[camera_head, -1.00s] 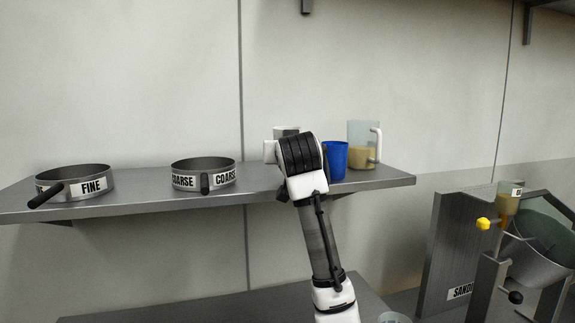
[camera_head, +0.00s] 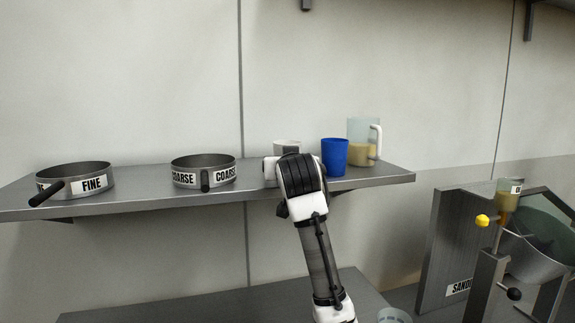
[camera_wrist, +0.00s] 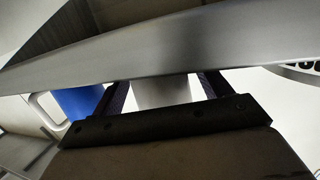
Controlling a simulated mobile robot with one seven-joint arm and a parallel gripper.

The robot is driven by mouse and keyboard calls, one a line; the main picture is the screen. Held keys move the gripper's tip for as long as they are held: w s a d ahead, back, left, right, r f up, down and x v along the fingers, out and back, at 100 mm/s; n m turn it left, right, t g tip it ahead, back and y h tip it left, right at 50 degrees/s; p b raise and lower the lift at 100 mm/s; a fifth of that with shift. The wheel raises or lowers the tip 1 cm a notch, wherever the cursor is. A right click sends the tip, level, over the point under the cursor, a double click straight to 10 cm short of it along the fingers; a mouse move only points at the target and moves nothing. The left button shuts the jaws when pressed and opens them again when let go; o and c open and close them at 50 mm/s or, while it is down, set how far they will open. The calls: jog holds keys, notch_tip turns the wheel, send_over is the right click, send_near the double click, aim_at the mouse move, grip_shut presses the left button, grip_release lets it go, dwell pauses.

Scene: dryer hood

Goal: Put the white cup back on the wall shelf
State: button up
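The white cup (camera_head: 287,147) shows its top behind my gripper, over the right part of the wall shelf (camera_head: 130,203). My gripper's wrist (camera_head: 301,175) hides most of it in the head view. In the wrist view the cup (camera_wrist: 162,92) stands between the two fingers of my gripper (camera_wrist: 163,90). The shelf's front edge (camera_wrist: 180,52) covers the fingertips and part of the cup. Small bright gaps show beside the cup's visible part. The cup moved down together with my gripper, so it appears held. Whether its base touches the shelf is hidden.
A blue cup (camera_head: 335,158) stands close on the right, with a jug (camera_head: 362,140) of tan contents behind it. COARSE (camera_head: 203,171) and FINE (camera_head: 75,182) sieves stand to the left. A lower surface (camera_head: 230,308) and a machine (camera_head: 530,245) are below.

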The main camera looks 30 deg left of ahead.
jog(key=b+v, duration=0.4)
jog(key=v, duration=0.8)
jog(key=shift+r, duration=0.15)
dwell(1.1)
